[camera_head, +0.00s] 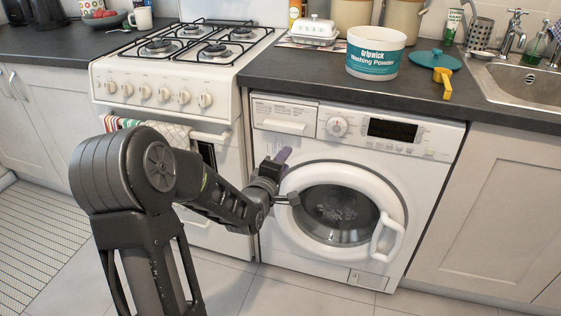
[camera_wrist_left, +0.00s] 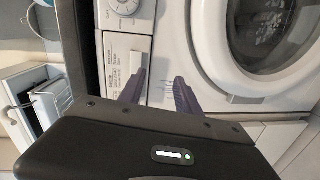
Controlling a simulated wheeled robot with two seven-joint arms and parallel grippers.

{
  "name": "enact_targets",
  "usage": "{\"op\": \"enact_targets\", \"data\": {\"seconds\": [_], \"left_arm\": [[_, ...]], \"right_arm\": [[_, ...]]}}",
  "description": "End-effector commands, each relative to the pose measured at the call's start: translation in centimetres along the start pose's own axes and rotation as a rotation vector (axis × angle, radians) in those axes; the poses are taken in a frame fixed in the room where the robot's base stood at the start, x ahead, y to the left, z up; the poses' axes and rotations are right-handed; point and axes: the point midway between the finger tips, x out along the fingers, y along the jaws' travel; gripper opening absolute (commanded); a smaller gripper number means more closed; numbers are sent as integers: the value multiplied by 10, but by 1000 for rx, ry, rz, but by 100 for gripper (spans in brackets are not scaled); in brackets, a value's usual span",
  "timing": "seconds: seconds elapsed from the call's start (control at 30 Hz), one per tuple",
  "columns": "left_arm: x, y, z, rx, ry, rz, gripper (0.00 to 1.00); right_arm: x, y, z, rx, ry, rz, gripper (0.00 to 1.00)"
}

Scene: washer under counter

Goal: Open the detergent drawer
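The white detergent drawer (camera_head: 284,116) is at the washing machine's top left and looks shut, its front in line with the panel. It also shows in the left wrist view (camera_wrist_left: 124,52), upper left of centre. My left gripper (camera_head: 284,154) is just below the drawer, in front of the washer's face. In the left wrist view its two purple fingers (camera_wrist_left: 158,78) are apart with nothing between them. One fingertip overlaps the drawer's front there; I cannot tell whether it touches. My right gripper is not in view.
The round washer door (camera_head: 389,238) is shut, below right of the gripper. The program dial (camera_head: 337,126) is right of the drawer. A washing powder tub (camera_head: 375,55) stands on the dark counter above. A white cooker (camera_head: 150,93) is to the left.

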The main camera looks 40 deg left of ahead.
Motion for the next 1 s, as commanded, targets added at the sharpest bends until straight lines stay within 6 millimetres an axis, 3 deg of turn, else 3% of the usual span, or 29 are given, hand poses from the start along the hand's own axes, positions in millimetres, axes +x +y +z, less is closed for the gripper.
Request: {"op": "enact_targets", "data": {"seconds": [0.03,0.17,0.57,0.77,1.0], "left_arm": [[0,4,-16,-38,28,55,40],[-4,26,-35,-100,57,126,40],[-2,31,-38,-109,58,131,40],[16,32,-38,-108,57,130,40],[53,37,-40,-107,57,130,40]], "right_arm": [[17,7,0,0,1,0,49],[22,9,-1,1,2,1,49],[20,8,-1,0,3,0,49],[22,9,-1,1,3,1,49],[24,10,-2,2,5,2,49]]}}
